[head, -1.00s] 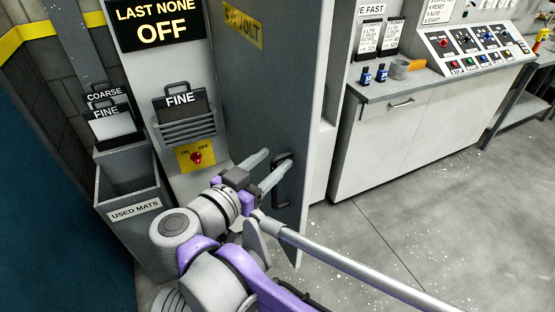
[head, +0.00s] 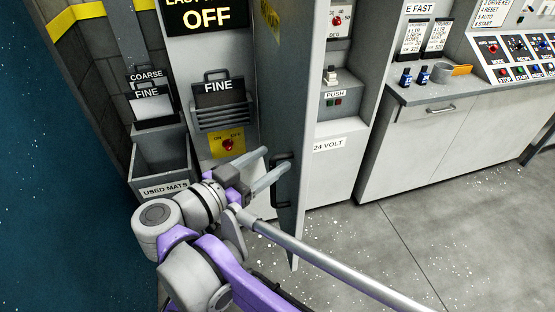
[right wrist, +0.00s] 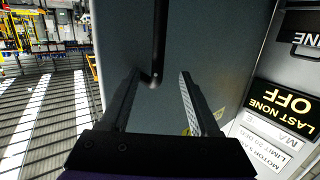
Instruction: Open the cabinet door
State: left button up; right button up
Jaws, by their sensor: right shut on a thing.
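The grey cabinet door (head: 293,110) stands open, seen nearly edge-on in the head view. Its dark handle (head: 281,190) is on the face turned to the left. My right gripper (head: 274,161) reaches it from the left and is shut on the handle. In the right wrist view the handle (right wrist: 158,45) is a dark bar between the two fingers (right wrist: 160,75), in front of the door's grey face (right wrist: 215,45). The cabinet's inside (head: 338,115) shows right of the door, with a dial, a push panel and a "24 VOLT" label. My left gripper is not in view.
Left of the door are an "OFF" sign (head: 207,17), a FINE mat rack (head: 220,115), a red knob on a yellow plate (head: 213,147) and a used mats bin (head: 165,188). A counter (head: 425,130) stands right. The floor (head: 400,240) in front of it is clear.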

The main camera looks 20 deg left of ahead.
jog(key=shift+s+a, duration=0.35)
jog(key=shift+a, duration=0.45)
jog(key=shift+s+a, duration=0.3)
jog(key=shift+a, duration=0.5)
